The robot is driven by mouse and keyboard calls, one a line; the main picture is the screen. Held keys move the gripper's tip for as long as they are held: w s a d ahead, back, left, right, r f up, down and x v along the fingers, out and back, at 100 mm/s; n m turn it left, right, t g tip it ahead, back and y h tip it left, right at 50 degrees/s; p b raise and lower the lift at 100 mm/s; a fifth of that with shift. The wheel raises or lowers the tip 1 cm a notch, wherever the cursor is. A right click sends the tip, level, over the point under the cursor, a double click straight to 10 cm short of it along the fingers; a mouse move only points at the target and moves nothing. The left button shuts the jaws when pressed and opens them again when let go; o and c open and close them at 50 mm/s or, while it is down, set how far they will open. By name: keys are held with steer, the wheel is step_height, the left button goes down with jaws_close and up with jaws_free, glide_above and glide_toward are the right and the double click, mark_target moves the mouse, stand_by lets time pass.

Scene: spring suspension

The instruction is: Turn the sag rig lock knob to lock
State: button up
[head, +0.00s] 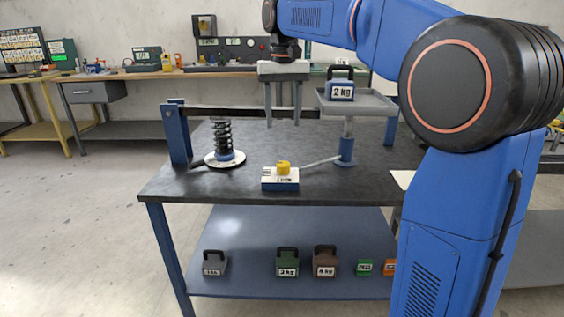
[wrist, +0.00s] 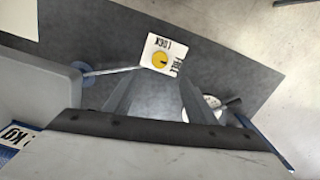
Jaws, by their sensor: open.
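The lock knob (head: 283,168) is yellow and sits on top of a small white and blue block (head: 281,181) near the front edge of the dark table. In the wrist view the knob (wrist: 160,60) is a yellow disc with a dark mark, on a white plate (wrist: 163,50) lettered LOCK and another word I cannot read surely. My gripper (head: 283,122) points down above the table, behind and above the knob. Its two fingers are apart with nothing between them; they also show in the wrist view (wrist: 153,92). The gripper does not touch the knob.
A coil spring (head: 222,135) stands on a white disc at left. A grey tray (head: 375,104) on a post holds a 2 kg weight (head: 341,90), close right of my gripper. A dark bar (head: 240,112) spans behind. Several weights (head: 288,262) stand on the lower shelf.

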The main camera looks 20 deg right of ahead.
mark_target(283, 163)
step_height(283, 163, down, 14)
steer(key=shift+f, duration=0.15)
stand_by(0.4)
steer(key=c, duration=1)
steer(key=shift+c, duration=0.2)
